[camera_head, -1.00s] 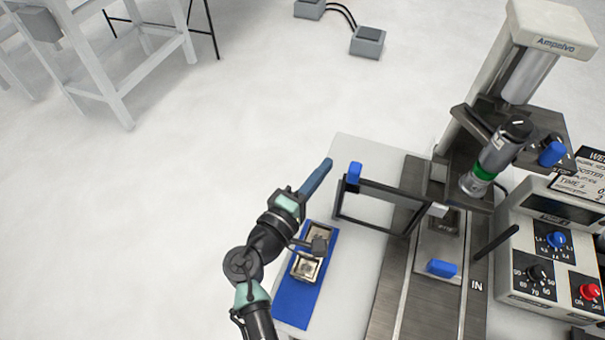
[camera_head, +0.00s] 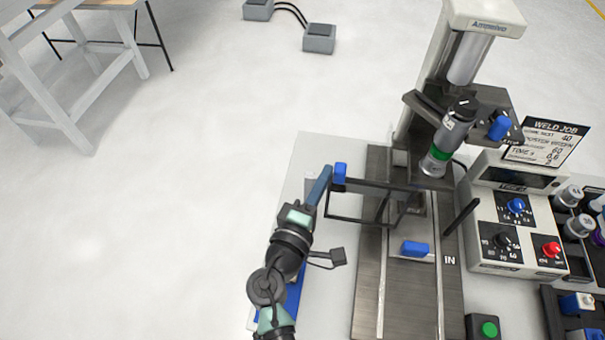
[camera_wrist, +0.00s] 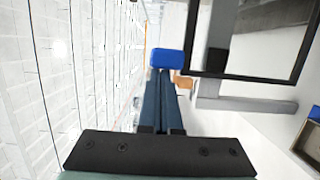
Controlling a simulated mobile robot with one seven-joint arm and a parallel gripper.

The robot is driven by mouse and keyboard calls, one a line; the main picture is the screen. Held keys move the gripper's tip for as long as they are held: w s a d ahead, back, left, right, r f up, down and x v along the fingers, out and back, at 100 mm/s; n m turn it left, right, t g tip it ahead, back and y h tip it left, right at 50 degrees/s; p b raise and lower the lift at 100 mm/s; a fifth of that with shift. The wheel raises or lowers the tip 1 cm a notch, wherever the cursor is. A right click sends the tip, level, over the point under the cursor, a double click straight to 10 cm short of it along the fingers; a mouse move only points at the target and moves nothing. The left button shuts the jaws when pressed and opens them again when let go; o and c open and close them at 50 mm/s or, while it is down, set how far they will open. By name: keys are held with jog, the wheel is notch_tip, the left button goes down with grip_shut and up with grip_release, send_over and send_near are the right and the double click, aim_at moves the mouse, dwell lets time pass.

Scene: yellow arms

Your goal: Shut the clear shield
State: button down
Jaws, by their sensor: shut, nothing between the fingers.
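The clear shield (camera_head: 357,204) is a see-through panel in a black frame. It stands swung out to the left of the press, with a blue knob (camera_head: 340,172) at its outer upper corner. My gripper (camera_head: 325,172) is shut and empty, its blue fingers just left of the knob. In the wrist view the fingertips (camera_wrist: 163,76) reach the lower edge of the knob (camera_wrist: 167,59); whether they touch, I cannot tell. The shield's black frame (camera_wrist: 240,77) shows to the right of the fingers there.
The press (camera_head: 470,55) with its grey-green tool head (camera_head: 449,135) stands behind the shield. A blue clamp (camera_head: 416,249) sits on the metal bed (camera_head: 400,305). A control box (camera_head: 515,225) is at right. My arm covers much of the blue mat (camera_head: 293,300).

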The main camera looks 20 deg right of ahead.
jog(key=s+d+b, duration=0.1)
jog(key=s+d, duration=0.6)
jog(key=d, duration=0.4)
jog(key=shift+s+d, duration=0.15)
jog(key=shift+s, duration=0.2)
